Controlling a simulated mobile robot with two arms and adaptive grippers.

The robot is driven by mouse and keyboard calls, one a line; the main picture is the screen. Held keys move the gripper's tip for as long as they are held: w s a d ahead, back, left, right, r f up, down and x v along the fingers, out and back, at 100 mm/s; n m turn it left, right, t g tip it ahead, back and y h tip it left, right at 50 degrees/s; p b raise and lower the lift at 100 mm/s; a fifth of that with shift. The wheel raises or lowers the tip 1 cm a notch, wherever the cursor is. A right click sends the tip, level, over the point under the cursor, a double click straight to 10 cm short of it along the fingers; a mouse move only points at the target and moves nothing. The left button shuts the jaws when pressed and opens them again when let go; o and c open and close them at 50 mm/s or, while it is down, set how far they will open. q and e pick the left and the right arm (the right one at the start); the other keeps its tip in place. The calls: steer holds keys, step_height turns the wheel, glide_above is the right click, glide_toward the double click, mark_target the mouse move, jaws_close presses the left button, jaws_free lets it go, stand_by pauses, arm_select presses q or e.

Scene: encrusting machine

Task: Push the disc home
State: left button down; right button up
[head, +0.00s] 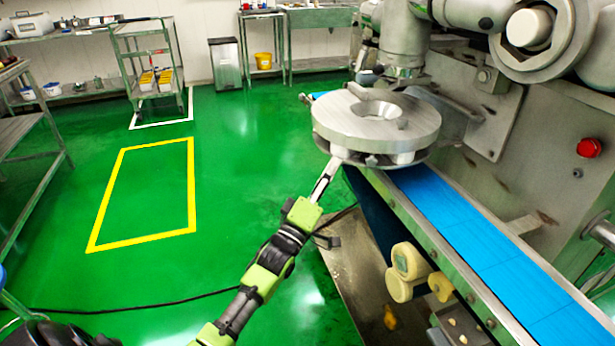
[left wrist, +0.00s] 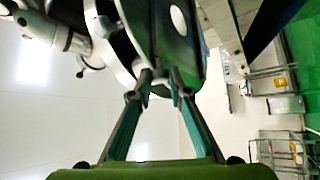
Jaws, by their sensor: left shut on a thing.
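The disc (head: 338,125) is a thick round grey metal plate with a funnel-like hole in its middle. The left wrist view shows the fingertips (left wrist: 159,88) close together against the disc assembly (left wrist: 180,45). The exact contact is partly hidden. My right gripper is not in view.
The blue conveyor belt (head: 480,240) runs from under the disc to the lower right. Yellowish rollers (head: 408,262) stick out beside it. A red button (head: 589,148) is on the machine. The green floor to the left is clear, with a yellow marked rectangle (head: 145,195).

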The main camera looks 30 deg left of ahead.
arm_select(q)
steer(key=shift+w+d, duration=0.5)
steer(key=shift+w, duration=0.1)
steer(key=c, duration=1.9)
jaws_free()
steer(key=shift+s, duration=0.1)
steer(key=v, duration=1.2)
